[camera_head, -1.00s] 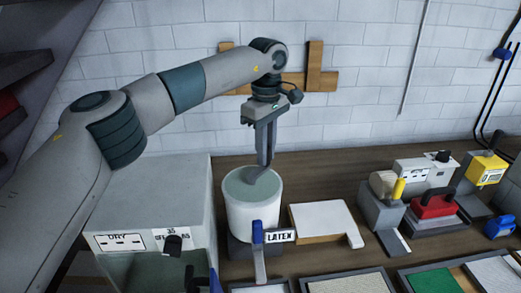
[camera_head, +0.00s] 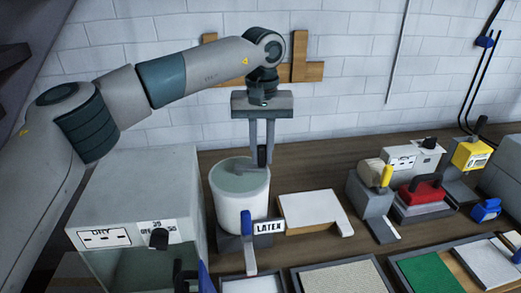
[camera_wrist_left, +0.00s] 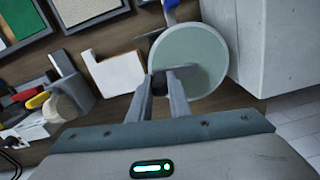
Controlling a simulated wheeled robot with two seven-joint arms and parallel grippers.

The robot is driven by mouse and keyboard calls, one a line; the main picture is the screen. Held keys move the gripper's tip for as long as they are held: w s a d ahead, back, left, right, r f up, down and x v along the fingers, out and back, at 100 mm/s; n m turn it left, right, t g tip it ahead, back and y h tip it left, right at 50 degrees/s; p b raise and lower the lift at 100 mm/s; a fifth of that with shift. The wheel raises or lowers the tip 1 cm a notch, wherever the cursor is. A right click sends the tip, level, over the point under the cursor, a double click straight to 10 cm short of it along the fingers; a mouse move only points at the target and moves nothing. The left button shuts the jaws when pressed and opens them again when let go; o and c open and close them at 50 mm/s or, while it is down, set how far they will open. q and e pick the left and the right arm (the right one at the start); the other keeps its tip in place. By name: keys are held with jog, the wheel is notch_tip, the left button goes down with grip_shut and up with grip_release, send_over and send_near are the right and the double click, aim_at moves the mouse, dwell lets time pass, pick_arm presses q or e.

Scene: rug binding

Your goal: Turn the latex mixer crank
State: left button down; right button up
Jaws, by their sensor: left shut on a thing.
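The latex mixer is a white round tub (camera_head: 229,212) with a pale grey-green top (camera_head: 235,177), standing behind a LATEX label (camera_head: 269,226). My left gripper (camera_head: 262,160) points down at the right rear edge of the tub's top. Its two fingers are shut on a small dark upright piece (camera_head: 262,154), which looks like the crank's handle; the fingers partly hide it. In the left wrist view the gripper (camera_wrist_left: 168,78) reaches to the edge of the round top (camera_wrist_left: 200,60). My right gripper is not in view.
A grey dryer box (camera_head: 145,195) stands close left of the tub. A blue-handled tool (camera_head: 246,222) is at the tub's front. A white block (camera_head: 312,212) lies to the right, with a red-topped tool (camera_head: 421,193) beyond. Framed trays (camera_head: 345,277) line the front.

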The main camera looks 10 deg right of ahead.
pick_arm(q)
jog(key=shift+s+a+m, duration=0.1)
jog(key=shift+s+m, duration=0.35)
jog(key=shift+m, duration=0.55)
jog(key=shift+r, duration=0.1)
jog(key=c, duration=1.6)
grip_release()
jog(key=shift+c, duration=0.2)
